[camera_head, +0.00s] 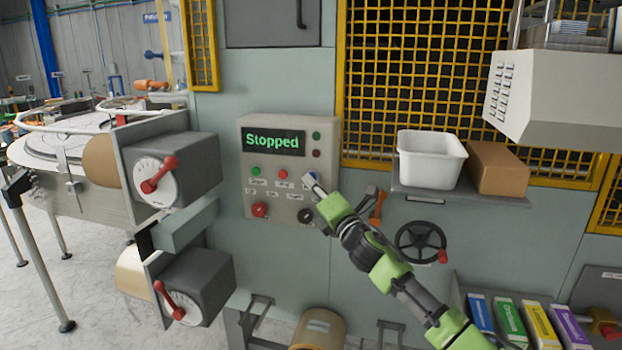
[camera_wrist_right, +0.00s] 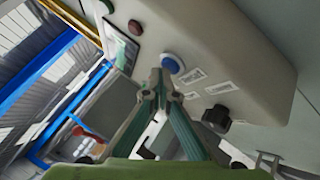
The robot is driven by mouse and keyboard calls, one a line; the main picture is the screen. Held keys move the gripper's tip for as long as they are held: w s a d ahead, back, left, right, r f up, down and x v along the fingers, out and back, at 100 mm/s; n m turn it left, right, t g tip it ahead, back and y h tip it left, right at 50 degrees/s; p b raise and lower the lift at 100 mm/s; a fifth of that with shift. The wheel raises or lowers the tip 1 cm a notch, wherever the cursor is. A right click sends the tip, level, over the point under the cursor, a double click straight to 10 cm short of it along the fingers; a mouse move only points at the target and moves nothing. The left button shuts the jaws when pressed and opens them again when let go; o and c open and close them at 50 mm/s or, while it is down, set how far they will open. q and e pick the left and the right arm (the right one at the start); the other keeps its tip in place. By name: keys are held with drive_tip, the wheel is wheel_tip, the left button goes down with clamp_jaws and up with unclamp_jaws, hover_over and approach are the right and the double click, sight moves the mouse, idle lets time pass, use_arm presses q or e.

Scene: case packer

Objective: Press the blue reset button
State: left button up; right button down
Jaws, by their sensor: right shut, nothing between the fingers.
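The control panel (camera_head: 231,165) is a pale box on the machine front with a display (camera_head: 273,141) reading "Stopped" in green. The blue button (camera_head: 314,174) is at the right end of its row and is mostly hidden by my right gripper in the head view. In the wrist view, the blue button (camera_wrist_right: 171,63) is round with a light collar, just beyond the fingertips. My right gripper (camera_head: 311,184) is shut and empty, with its tips at or very near the button. I cannot tell whether they touch it. My left gripper is not in view.
Beside the blue button are a green button (camera_head: 256,171) and a red button (camera_head: 283,174). Below are a red knob (camera_head: 259,209) and a black knob (camera_head: 305,215). A white bin (camera_head: 431,160) and a cardboard box (camera_head: 497,168) stand on a shelf to the right, above a handwheel (camera_head: 421,242).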

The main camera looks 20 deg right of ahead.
drive_tip(key=shift+s+a, duration=0.3)
drive_tip(key=shift+s, duration=0.25)
drive_tip(key=s+a, duration=0.1)
drive_tip(key=s+a+p, duration=0.1)
drive_tip(key=s, duration=0.2)
drive_tip(key=shift+s+a+p, duration=0.1)
drive_tip(key=shift+a+p, duration=0.25)
drive_tip(key=shift+a, duration=0.05)
drive_tip(key=shift+f, duration=0.15)
idle(0.4)
